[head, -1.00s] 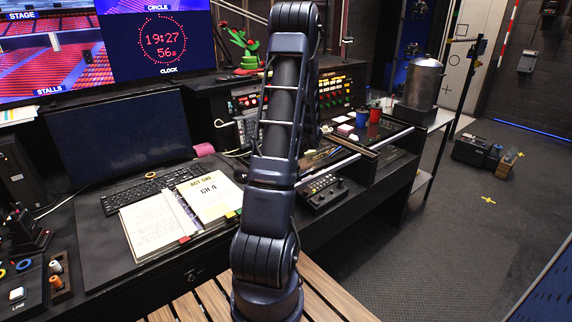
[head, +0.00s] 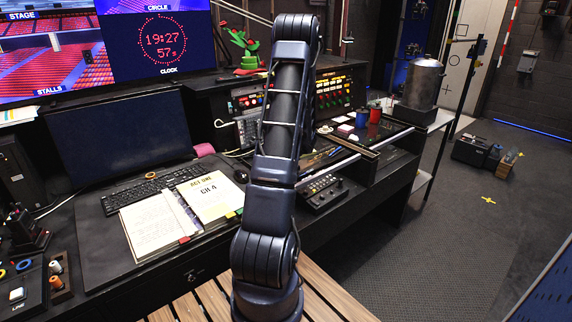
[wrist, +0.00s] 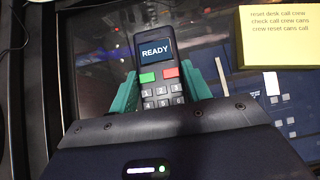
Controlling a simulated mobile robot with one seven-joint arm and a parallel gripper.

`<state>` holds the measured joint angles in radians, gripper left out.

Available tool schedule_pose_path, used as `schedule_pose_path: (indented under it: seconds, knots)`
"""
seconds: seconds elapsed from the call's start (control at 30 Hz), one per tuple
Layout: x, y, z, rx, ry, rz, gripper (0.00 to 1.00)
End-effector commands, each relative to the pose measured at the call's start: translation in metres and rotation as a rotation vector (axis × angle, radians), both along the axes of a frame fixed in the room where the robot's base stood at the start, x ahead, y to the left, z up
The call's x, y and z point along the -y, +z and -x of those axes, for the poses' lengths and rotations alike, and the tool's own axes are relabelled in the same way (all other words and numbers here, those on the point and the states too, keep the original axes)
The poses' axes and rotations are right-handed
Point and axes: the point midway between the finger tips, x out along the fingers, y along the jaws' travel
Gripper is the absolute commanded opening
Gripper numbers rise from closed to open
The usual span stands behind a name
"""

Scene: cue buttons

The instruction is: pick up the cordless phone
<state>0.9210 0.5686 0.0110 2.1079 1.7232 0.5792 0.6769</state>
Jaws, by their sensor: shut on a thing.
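The cordless phone (wrist: 156,53) is a dark handset with a lit screen reading READY, a green key, a red key and grey number keys. It shows in the wrist view, upright in the picture, between the teal fingers of my gripper (wrist: 163,84). The fingers are shut on its two sides. The lower part of the phone is hidden behind the gripper body. I cannot tell whether the phone is clear of the surface beneath. In the head view my arm hides the gripper and the phone.
A yellow note (wrist: 280,35) lies right of the phone over a dark panel with pale keys. In the head view, an open script (head: 180,213), a keyboard (head: 150,188), a small control box (head: 325,192) and red and blue cups (head: 375,115) occupy the desk.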

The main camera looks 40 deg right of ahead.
Motion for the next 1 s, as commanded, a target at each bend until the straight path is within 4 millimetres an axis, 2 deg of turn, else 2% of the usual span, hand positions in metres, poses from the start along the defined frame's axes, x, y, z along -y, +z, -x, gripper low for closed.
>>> schedule_pose_path:
  seconds: [0.27,0.7,0.83,1.0]
  knots:
    - [0.0,0.008,0.0,0.002,0.0,0.001,0.2]
    - [0.0,0.079,0.0,0.002,0.0,0.003,0.2]
    - [0.0,0.093,-0.001,0.002,0.001,0.002,0.2]
    - [0.0,0.1,0.0,0.001,0.001,0.001,0.2]
